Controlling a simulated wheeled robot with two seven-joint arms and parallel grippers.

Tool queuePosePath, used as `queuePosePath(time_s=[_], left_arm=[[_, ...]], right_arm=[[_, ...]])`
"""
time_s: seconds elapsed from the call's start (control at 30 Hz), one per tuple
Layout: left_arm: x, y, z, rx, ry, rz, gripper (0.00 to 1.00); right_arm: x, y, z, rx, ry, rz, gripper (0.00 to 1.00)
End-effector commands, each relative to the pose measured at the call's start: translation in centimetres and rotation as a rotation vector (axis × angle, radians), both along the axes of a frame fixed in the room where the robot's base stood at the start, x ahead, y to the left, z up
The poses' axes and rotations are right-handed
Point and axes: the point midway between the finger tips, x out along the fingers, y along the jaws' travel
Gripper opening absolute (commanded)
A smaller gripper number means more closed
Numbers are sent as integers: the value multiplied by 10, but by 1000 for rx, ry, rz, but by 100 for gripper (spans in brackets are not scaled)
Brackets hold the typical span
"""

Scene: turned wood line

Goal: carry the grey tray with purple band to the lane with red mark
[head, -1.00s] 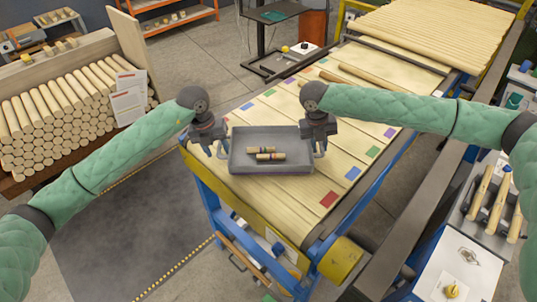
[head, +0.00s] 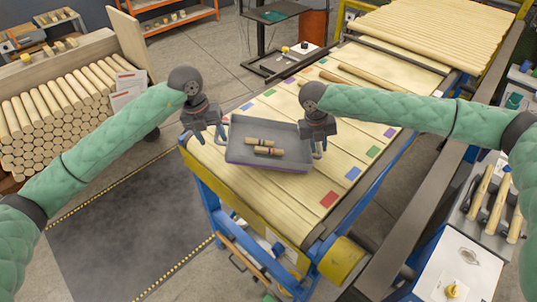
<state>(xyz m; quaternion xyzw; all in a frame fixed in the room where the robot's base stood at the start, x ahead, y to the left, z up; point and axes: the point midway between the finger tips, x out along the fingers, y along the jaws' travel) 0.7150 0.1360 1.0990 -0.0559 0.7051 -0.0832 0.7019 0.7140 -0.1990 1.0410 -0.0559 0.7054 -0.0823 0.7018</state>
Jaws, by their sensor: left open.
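The grey tray (head: 235,158) is over the near left part of the slatted wooden bed, turned slightly clockwise. A purple band shows along its lower front side. My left gripper (head: 209,137) is open, just off the tray's left side. My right gripper (head: 316,148) is at the tray's right wall; its grip is not clear. The red mark (head: 329,199) is at the bed's near right edge, right of and below the tray. I cannot tell whether the tray touches the bed.
Blue (head: 353,173), green (head: 372,152) and purple (head: 390,132) marks continue along the bed's right edge. A dark rail (head: 400,215) runs beyond it. A tool bench (head: 465,240) stands right, and stacked dowels (head: 60,120) left. The lane by the red mark looks clear.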

Motion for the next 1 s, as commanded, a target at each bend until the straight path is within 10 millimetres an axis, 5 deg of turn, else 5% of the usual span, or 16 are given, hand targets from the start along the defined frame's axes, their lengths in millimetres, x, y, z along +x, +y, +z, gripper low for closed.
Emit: queuePosePath(time_s=[0.3, 0.77, 0.93, 1.0], left_arm=[[1, 8, 50, -4, -2, -3, 66], [1, 12, 62, -1, -2, 0, 66], [1, 12, 61, -1, -1, 0, 66], [1, 12, 61, -2, -1, 0, 66]], right_arm=[[0, 2, 1, 3, -1, 3, 34], [0, 0, 0, 0, 0, 1, 34], [0, 1, 0, 0, 0, 1, 65], [0, 1, 0, 1, -1, 2, 67]])
